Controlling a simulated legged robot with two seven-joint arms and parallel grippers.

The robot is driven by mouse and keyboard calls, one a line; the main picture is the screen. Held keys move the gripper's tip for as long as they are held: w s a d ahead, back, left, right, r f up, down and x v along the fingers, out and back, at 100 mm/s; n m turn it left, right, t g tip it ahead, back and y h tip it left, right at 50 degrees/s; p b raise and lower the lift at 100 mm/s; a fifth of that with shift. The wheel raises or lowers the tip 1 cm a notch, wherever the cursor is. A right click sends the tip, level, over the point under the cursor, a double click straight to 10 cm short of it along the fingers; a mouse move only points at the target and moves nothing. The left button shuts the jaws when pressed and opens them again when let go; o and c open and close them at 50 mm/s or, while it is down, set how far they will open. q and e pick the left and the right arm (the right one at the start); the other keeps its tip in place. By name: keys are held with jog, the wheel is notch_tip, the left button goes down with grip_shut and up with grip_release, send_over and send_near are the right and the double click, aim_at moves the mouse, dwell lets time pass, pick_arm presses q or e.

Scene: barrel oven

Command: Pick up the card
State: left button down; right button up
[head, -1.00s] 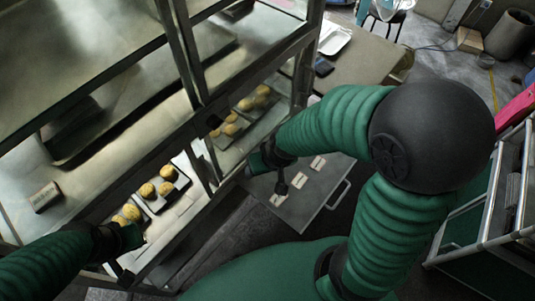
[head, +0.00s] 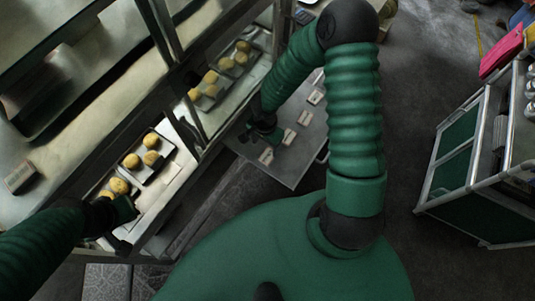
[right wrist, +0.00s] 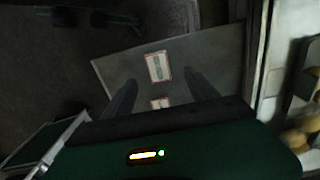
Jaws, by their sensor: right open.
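Several white cards lie in a row on a grey panel with a handle (head: 291,175), including a near card (head: 266,155), a middle card (head: 289,136) and a far card (head: 305,117). My right gripper (head: 257,136) is over the panel's left part, beside the near card. In the right wrist view it is open and empty, with its fingers (right wrist: 160,77) apart. One red-edged card (right wrist: 158,67) shows just beyond the fingertips, and another card (right wrist: 160,103) shows between the fingers. My left gripper (head: 127,209) is by the display case; its jaws are too unclear to read.
The glass display case (head: 190,130) fills the left, with trays of round buns (head: 150,158) inside. A small labelled block (head: 20,178) stands in the case. A green cart with a metal frame (head: 470,150) is at right. The floor between panel and cart is clear.

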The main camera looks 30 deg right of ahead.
aim_at(268, 156)
notch_tip(268, 156, down, 3)
jog(key=shift+f+b, duration=0.2)
jog(key=shift+b, duration=0.3)
jog(key=f+b, duration=0.2)
jog(key=f, duration=0.1)
jog(key=d+f+b, duration=0.1)
jog(key=f, duration=0.1)
jog(key=shift+f, duration=0.25)
pick_arm(q)
jog(key=x, duration=0.2)
jog(key=s+x, duration=0.1)
jog(key=x, duration=0.1)
jog(key=shift+f, duration=0.5)
pick_arm(e)
jog(key=shift+s+a+r, duration=0.1)
jog(key=shift+c, duration=0.9)
pick_arm(q)
jog(key=shift+d, duration=0.1)
pick_arm(e)
grip_shut()
jog(key=shift+r, duration=0.15)
